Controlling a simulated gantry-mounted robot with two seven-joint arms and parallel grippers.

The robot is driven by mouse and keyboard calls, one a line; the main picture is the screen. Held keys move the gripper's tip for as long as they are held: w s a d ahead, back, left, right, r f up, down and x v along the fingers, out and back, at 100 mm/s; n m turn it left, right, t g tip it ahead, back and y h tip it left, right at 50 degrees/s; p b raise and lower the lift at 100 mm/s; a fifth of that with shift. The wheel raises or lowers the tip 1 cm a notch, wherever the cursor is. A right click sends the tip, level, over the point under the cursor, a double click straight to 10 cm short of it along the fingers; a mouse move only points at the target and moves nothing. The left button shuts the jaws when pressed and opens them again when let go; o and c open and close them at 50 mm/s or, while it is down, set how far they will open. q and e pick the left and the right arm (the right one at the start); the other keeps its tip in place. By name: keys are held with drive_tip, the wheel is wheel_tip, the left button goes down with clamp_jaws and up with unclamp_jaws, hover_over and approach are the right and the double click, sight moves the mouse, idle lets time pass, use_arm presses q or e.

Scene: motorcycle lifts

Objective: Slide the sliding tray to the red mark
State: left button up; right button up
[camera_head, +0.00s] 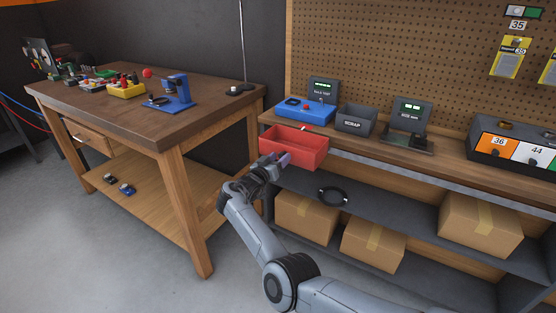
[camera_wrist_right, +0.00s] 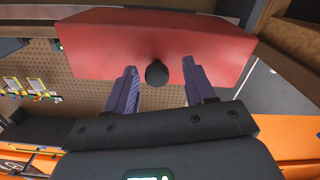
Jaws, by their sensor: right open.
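The red sliding tray (camera_head: 308,153) hangs at the front left of the workbench, an open-topped box. It also fills the upper part of the right wrist view (camera_wrist_right: 100,45), where a round black knob (camera_wrist_right: 156,73) stands on its face. My right gripper (camera_head: 276,160) is in front of the tray. In the wrist view its open fingers (camera_wrist_right: 160,68) lie on either side of the knob, with a gap to each side. I cannot clearly make out the red mark. My left gripper is not in view.
Above the tray on the bench (camera_head: 450,163) stand a blue box (camera_head: 305,112), a grey scrap bin (camera_head: 355,121) and a small display scale (camera_head: 408,120). A wooden table (camera_head: 130,115) stands left.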

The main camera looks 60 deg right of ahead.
drive_tip(key=shift+a+r+p, duration=0.15)
drive_tip(key=shift+a+p, duration=0.2)
drive_tip(key=shift+a, duration=0.25)
drive_tip(key=a+p, duration=0.3)
drive_tip(key=a, duration=0.6)
drive_tip(key=shift+s+a, duration=0.3)
drive_tip(key=shift+s, duration=0.1)
